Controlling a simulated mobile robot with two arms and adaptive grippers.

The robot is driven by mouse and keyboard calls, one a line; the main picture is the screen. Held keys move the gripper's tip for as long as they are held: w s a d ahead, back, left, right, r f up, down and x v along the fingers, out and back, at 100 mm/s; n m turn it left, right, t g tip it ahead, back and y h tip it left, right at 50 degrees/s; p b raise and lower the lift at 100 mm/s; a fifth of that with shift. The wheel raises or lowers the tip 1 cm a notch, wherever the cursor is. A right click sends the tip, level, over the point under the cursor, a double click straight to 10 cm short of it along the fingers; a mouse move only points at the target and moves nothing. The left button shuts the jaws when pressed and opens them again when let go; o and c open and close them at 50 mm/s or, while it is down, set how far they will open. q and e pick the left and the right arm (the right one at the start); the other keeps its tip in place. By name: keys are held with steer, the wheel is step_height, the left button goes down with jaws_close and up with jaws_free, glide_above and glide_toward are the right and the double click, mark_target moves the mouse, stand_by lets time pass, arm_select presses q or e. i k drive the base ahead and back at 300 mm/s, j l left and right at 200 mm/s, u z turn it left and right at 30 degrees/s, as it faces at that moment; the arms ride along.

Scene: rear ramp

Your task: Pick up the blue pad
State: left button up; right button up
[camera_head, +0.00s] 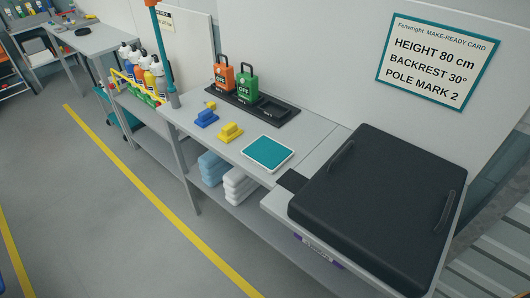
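A small blue pad-like piece with a raised top (206,118) lies on the grey bench (312,131), near its front left. A similar yellow piece (230,132) sits to its right and nearer the front edge, apart from it. A flat teal panel with a white border (268,153) lies further right on the bench. A little yellow piece (211,105) shows just behind the blue one. Neither of my grippers is in view.
A black tray holds an orange unit (223,77) and a green unit (247,84) behind the pads. An orange-and-teal pole (164,50) stands at the bench's left corner. A large black padded block (380,205) fills the right. Folded cloths (213,167) lie on the lower shelf. Floor at left is clear.

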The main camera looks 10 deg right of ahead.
mark_target(206, 117)
steer(key=z, duration=0.25)
steer(key=i+j+z, duration=0.2)
steer(key=z, duration=0.2)
steer(key=i+j+z, duration=0.15)
steer(key=j+z, duration=0.3)
steer(key=i+j+z, duration=0.1)
steer(key=j+z, duration=0.15)
steer(key=z, duration=0.15)
